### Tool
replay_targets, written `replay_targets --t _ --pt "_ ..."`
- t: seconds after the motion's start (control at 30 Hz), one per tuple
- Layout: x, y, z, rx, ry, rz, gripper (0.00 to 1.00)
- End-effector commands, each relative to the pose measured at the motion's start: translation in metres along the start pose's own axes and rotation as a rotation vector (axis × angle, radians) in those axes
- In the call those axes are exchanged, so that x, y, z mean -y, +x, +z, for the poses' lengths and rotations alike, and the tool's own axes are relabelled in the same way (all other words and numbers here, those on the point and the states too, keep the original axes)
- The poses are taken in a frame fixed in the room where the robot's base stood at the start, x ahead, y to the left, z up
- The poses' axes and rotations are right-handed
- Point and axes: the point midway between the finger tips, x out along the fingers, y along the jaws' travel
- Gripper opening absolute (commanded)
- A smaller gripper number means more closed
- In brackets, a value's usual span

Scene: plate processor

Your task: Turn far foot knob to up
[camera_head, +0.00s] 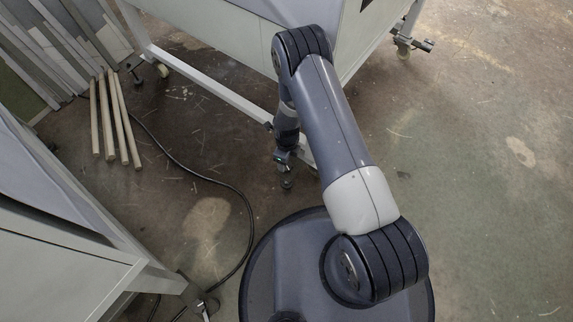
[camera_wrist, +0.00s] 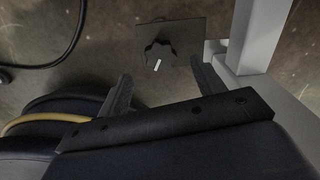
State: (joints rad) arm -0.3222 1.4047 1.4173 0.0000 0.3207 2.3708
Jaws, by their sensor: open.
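A black lobed knob (camera_wrist: 158,53) on a dark square plate (camera_wrist: 188,35) shows at the top middle of the wrist view. A short white mark on the knob points toward the bottom of the picture. My gripper (camera_wrist: 163,86) is open, with one finger to the lower left of the knob and one to its lower right. The knob is between the finger lines but beyond the tips, and nothing is held. In the head view my gripper (camera_head: 285,157) is low beside a machine leg, and the knob cannot be made out there.
A light metal frame leg (camera_wrist: 262,30) stands right of the knob. In the head view, a white machine (camera_head: 235,35) stands above, with another caster foot (camera_head: 404,43) at upper right. Wooden poles (camera_head: 122,120) and a black cable (camera_head: 205,178) lie left. Floor at right is clear.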

Motion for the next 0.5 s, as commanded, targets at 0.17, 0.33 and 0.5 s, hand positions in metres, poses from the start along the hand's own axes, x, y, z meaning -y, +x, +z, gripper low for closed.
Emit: replay_targets --t 0.17,0.33,0.5 --pt "0.000 0.034 0.000 0.000 0.000 0.000 0.64" --pt "0.000 0.049 0.000 0.001 0.000 -0.001 0.64" --pt "0.000 0.052 0.000 0.001 0.000 -0.001 0.64"
